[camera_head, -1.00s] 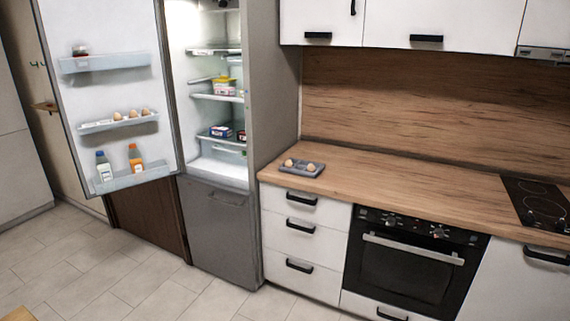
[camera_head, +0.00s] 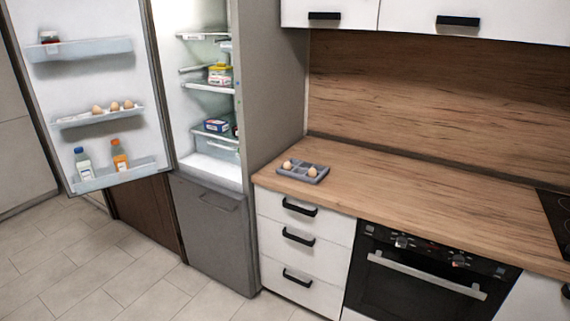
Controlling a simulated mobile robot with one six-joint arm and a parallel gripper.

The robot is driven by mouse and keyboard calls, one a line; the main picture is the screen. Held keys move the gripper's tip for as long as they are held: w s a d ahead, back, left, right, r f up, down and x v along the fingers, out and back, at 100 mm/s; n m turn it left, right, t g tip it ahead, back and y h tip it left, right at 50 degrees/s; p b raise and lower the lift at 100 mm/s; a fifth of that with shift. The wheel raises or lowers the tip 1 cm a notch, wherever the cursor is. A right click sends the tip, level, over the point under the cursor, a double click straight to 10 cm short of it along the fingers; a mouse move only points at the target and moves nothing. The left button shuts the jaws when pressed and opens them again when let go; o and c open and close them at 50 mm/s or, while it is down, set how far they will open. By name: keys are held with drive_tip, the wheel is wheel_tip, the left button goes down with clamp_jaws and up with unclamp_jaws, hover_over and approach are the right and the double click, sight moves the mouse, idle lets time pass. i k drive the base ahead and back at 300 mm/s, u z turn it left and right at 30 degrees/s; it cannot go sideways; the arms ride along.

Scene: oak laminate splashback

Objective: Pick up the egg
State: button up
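Two eggs sit in a small grey tray (camera_head: 318,179) on the wooden counter, near its left end by the fridge. One egg (camera_head: 287,165) is in the left part of the tray and the other egg (camera_head: 312,171) is to its right. Several more eggs (camera_head: 114,106) stand in a row on the middle shelf of the open fridge door. My gripper is not in view.
The fridge door (camera_head: 95,75) stands wide open at the left, with bottles (camera_head: 120,156) on its lower shelf. Packages (camera_head: 219,75) sit inside the fridge. The counter (camera_head: 420,205) right of the tray is clear up to the hob (camera_head: 557,218). Closed drawers and an oven (camera_head: 425,275) are below.

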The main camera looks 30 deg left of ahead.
sight(287, 166)
drive_tip(key=u, duration=0.05)
drive_tip(key=i, duration=1.2)
drive_tip(key=u, duration=0.55)
drive_tip(key=k, duration=0.2)
drive_tip(key=u, duration=2.4)
drive_tip(key=k, duration=0.25)
drive_tip(key=z, duration=0.05)
